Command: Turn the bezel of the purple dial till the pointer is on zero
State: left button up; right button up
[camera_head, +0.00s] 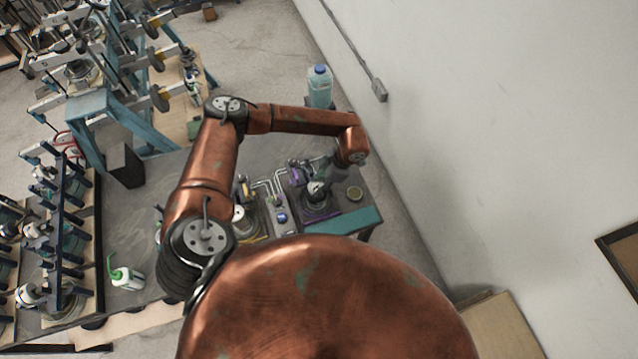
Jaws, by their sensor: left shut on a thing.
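The purple dial (316,189) is on a purple-edged stand at the right part of the grey bench. Its small pale face shows in part; the pointer and zero mark are too small to read. My copper left arm reaches over the bench from the left and bends back down to the dial. My left gripper (320,175) is at the dial, shut on its bezel; the fingers are small and dark, and their exact contact is hard to see. My right gripper is not in view.
A yellow-marked dial stand (240,214) and a grey panel with a blue knob (281,218) stand to the left. A blue bottle (320,86) stands behind. A white-green bottle (127,278) is far left.

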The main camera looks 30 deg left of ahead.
pick_arm(q)
jog(key=m+b, duration=0.1)
jog(key=b, duration=0.1)
jog(key=shift+f+m+t+b, duration=0.1)
jog(key=shift+m+t+b, duration=0.2)
jog(key=shift+c, duration=0.2)
jog(key=shift+m+y, duration=0.3)
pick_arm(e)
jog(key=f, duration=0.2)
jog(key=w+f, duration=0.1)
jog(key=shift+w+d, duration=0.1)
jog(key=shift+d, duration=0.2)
pick_arm(q)
jog(key=shift+r, duration=0.2)
jog(key=o, duration=0.9)
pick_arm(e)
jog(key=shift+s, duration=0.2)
pick_arm(q)
jog(key=v, duration=1.2)
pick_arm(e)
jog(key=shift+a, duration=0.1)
